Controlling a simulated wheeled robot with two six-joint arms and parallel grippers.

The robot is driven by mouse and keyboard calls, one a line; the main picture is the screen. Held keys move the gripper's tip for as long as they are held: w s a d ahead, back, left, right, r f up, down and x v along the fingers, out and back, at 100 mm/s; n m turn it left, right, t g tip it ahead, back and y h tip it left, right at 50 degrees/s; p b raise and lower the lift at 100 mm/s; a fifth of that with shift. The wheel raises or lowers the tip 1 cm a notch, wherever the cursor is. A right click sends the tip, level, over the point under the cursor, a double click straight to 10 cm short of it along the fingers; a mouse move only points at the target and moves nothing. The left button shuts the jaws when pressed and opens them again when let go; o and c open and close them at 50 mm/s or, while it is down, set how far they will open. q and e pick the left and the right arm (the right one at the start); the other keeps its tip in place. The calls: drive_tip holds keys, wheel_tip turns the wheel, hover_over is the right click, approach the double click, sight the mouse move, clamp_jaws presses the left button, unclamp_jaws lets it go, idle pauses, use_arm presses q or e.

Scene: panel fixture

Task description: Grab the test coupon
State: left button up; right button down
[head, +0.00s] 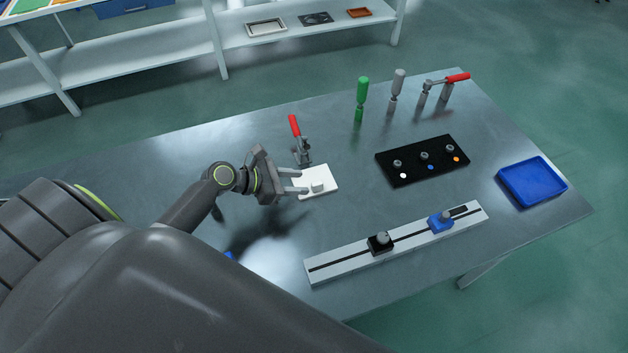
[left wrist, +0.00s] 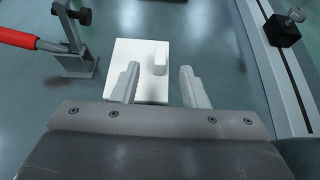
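My right gripper is not in view.
A red-handled toggle clamp (head: 298,140) stands right behind the plate. A rail with black and blue sliders (head: 340,262) lies in front. A black panel (head: 395,172), a blue tray (head: 533,182), and green (head: 362,92) and grey-handled tools (head: 398,82) stand farther right and back.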

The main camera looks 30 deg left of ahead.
sight(316, 183)
use_arm(q)
drive_tip(key=shift+p+x, duration=0.5)
drive_tip(key=shift+x, duration=2.15)
clamp_jaws()
